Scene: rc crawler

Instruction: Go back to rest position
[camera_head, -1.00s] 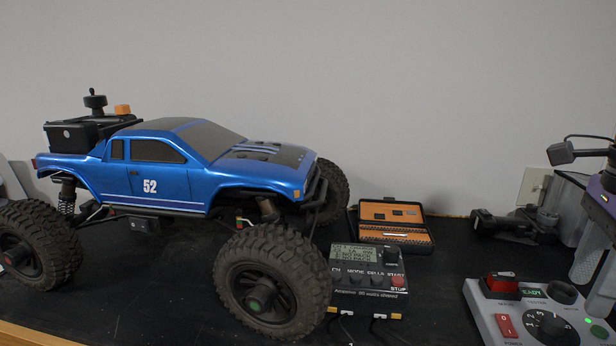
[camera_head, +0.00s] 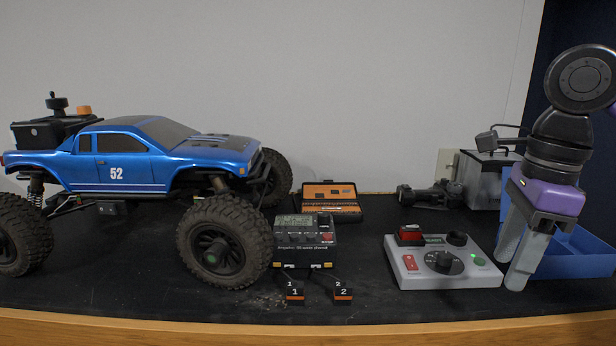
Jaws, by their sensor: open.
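My gripper (camera_head: 507,274) is at the right, pointing down, with its two grey fingers apart and nothing between them. It is just right of the grey control box (camera_head: 398,277), which has a red switch, a dark knob and a green button. The fingertips are close to the box's right end; I cannot tell whether they touch it. The blue RC crawler (camera_head: 128,162) marked 52 stands at the left on big black tires.
A charger (camera_head: 304,240) sits mid-bench, with two numbered connectors (camera_head: 295,293) in front. An open orange-lined case (camera_head: 331,203) and a dark tool (camera_head: 428,196) lie behind. A blue bin (camera_head: 580,262) is right of my gripper. The bench has a wooden front edge (camera_head: 250,330).

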